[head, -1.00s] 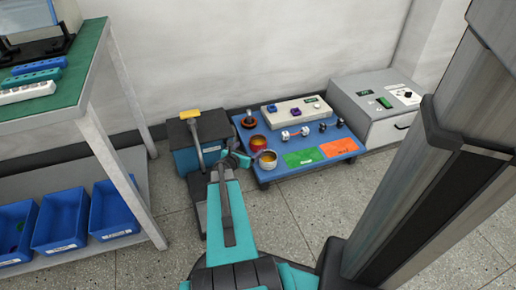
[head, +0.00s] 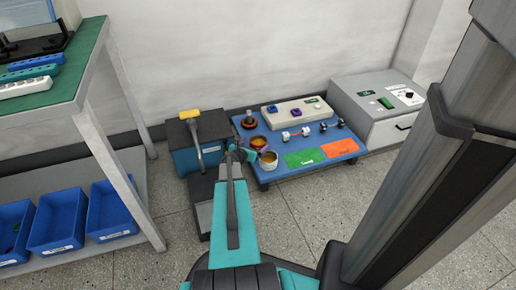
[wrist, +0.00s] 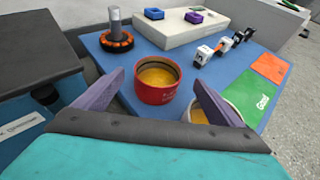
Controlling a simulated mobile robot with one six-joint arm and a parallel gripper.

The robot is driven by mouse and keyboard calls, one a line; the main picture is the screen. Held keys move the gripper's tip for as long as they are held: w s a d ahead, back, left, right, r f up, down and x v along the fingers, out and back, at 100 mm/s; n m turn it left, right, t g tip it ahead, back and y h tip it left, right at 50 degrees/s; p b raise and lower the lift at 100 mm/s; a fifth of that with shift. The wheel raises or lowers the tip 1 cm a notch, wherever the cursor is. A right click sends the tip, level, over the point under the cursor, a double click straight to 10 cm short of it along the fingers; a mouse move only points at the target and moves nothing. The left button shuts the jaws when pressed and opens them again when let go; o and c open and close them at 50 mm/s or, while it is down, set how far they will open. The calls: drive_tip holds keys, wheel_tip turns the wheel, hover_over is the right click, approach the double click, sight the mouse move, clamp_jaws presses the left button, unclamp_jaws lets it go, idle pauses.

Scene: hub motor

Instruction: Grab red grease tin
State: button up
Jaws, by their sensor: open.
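The red grease tin (wrist: 157,82) stands upright and open-topped on the blue cart top, with yellow-brown grease inside. In the head view the red tin (head: 258,143) is near the cart's left edge. My gripper (wrist: 155,85) is open and empty in the wrist view. Its two purple-grey fingers point toward the red tin, one to each side in the picture; contact cannot be told. In the head view my gripper (head: 244,153) is at the cart's left edge, just left of the tins. A pale tin (wrist: 218,110) with similar contents stands close by, partly hidden behind the right finger.
The blue cart (head: 285,176) also holds an orange-and-black round part (wrist: 117,40), a white block (wrist: 182,30), several small parts, a green mat (head: 304,158) and an orange mat (head: 340,148). A blue box (head: 184,159) with a dark lid stands left.

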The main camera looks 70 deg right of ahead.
sight(262, 137)
drive_tip(key=shift+s+d+f, duration=0.1)
drive_tip(key=shift+d+f, duration=0.1)
drive_tip(key=shift+d, duration=0.35)
drive_tip(key=shift+b+x, duration=1.45)
drive_tip(key=shift+x, duration=1.15)
drive_tip(key=shift+r, duration=0.1)
drive_tip(key=c, duration=1.2)
drive_tip(key=shift+r, duration=0.15)
drive_tip(key=shift+r+p, duration=2.7)
drive_tip(key=shift+r, duration=2.15)
